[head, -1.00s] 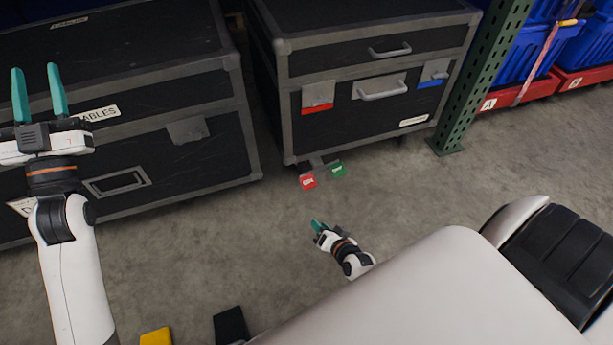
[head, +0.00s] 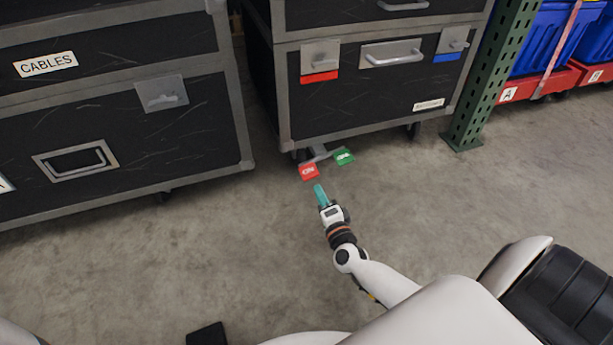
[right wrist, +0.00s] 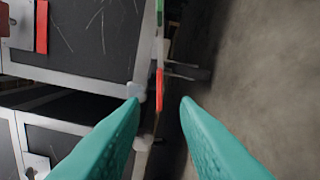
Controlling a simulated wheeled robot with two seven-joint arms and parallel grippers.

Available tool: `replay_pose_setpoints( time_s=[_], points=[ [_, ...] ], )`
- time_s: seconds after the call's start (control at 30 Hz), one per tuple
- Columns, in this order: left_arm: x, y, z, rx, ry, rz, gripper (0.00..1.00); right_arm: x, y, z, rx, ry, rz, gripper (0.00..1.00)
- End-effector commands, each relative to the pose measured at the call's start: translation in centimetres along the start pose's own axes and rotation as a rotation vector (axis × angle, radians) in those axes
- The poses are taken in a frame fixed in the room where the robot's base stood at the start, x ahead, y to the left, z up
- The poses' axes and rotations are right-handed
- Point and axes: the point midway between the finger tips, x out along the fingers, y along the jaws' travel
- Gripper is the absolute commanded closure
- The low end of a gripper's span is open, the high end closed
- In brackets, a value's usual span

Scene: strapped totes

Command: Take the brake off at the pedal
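The brake pedal juts out at floor level from under the middle black case (head: 370,103). It has a red pad (head: 309,172) marked ON and a green pad (head: 344,157) whose lettering is too small to read surely. My right gripper (head: 319,189) is low, just in front of the red pad and apart from it. In the right wrist view its teal fingers are spread with nothing between them. The red pad (right wrist: 159,90) shows edge-on beyond the fingertip gap, with the green pad (right wrist: 160,22) above it in the picture. My left gripper is out of view.
A black case labelled CABLES (head: 115,195) stands close on the left. A green rack post (head: 474,105) stands right of the middle case, with blue totes (head: 540,40) on red bases beyond. The concrete floor (head: 220,245) in front is clear.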

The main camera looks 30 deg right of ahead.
Motion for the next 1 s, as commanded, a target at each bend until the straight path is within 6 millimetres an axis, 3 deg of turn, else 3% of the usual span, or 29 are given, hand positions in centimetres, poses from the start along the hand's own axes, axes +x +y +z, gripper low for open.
replay_pose_setpoints(
  time_s=[0.17,0.6,0.8,1.0],
  points=[
    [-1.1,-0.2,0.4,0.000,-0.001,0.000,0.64,2.2,-0.2,0.0,0.002,-0.002,0.004,0.72],
    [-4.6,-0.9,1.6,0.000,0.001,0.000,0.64,10.3,-0.2,-0.1,0.001,-0.001,0.002,0.72],
    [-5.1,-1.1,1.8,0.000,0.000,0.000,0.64,11.7,0.0,0.0,0.000,0.000,0.000,0.72],
    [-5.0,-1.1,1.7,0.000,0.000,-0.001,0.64,11.8,0.1,0.0,0.000,0.000,-0.001,0.72]
  ],
)
